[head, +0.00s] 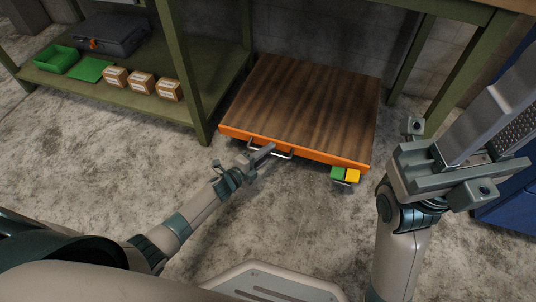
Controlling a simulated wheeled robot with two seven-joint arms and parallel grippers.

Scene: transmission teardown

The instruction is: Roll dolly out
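The dolly (305,105) has a brown wooden deck with an orange front edge. It stands on the floor under a green-legged bench, with its front edge out toward me. A metal handle (282,152) sits on the front edge, left of the middle. My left gripper (265,155) is at the left part of this handle, and it hides some of it. I cannot tell whether its fingers are closed around the bar. My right gripper (452,170) is raised at the right, away from the dolly, and its finger gap is unclear.
Green and yellow blocks (345,174) show below the dolly's front right corner. A green shelf (110,100) at the left holds bins, a grey case and several small boxes. A bench leg (465,70) and a blue cabinet (510,205) stand at the right. The concrete floor in front is clear.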

